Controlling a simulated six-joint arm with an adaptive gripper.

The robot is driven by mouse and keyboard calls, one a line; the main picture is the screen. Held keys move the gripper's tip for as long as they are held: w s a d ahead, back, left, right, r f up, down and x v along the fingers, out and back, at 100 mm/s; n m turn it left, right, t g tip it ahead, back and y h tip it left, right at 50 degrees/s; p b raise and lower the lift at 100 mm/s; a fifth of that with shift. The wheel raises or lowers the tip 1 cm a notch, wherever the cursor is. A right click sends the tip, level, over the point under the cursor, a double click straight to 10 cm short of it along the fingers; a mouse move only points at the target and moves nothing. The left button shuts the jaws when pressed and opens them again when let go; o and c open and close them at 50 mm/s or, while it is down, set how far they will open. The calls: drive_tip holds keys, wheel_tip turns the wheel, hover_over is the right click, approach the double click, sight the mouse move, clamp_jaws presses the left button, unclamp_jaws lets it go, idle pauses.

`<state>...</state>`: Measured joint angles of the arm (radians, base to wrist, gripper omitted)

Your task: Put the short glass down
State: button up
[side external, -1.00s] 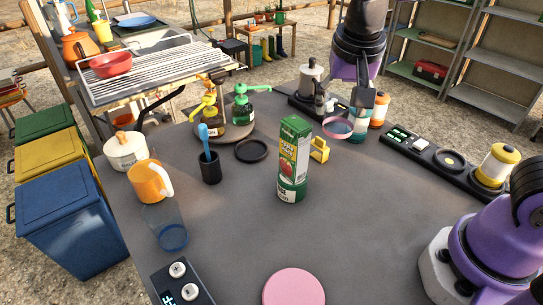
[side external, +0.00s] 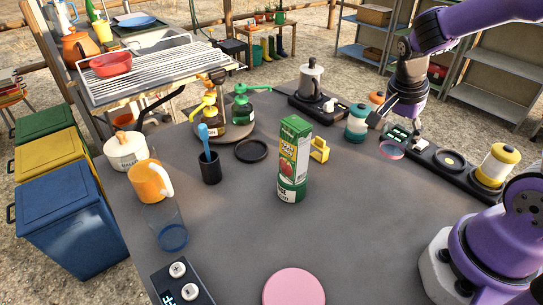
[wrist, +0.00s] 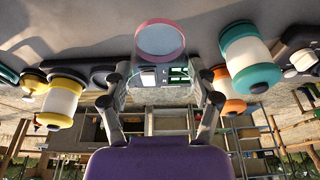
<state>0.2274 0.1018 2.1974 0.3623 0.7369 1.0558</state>
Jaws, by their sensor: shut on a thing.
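The short glass (side external: 391,150) is clear, with a pink ring at one end. My gripper (side external: 397,128) is shut on it, beside the black tray at the right of the grey table. In the wrist view the short glass (wrist: 160,42) sits between the two fingers of my gripper (wrist: 160,76), its pink-ringed end pointing away from the palm. Whether the glass touches the table cannot be told. A pink round mat (side external: 293,288) lies bare at the front of the table.
The black tray (side external: 450,161) holds a yellow-lidded jar (side external: 497,165). A teal-lidded jar (side external: 356,124) stands close left of my gripper. A green carton (side external: 294,160) stands mid-table. A clear blue-ended glass (side external: 172,235) and orange mug (side external: 151,181) are at left.

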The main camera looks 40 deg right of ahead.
sight(393, 146)
drive_tip(key=shift+a+x, duration=0.2)
drive_tip(key=shift+x, duration=0.85)
drive_tip(key=shift+a+x, duration=0.2)
drive_tip(key=shift+x, duration=0.8)
drive_tip(key=shift+f, duration=0.2)
drive_tip(key=o, duration=1.1)
drive_tip(key=shift+f, duration=0.1)
drive_tip(key=shift+o, duration=0.2)
drive_tip(key=v, duration=1.2)
drive_tip(key=s+a+r+n+t+y, duration=0.1)
drive_tip(key=a+n+t, duration=0.1)
drive_tip(key=a+n, duration=0.3)
drive_tip(key=s+a+r+n+t+y, duration=0.2)
drive_tip(key=a+n+t, duration=0.1)
drive_tip(key=n, duration=0.9)
drive_tip(key=shift+s+a+n, duration=0.25)
drive_tip(key=shift+a+n, duration=0.05)
drive_tip(key=shift+a, duration=0.55)
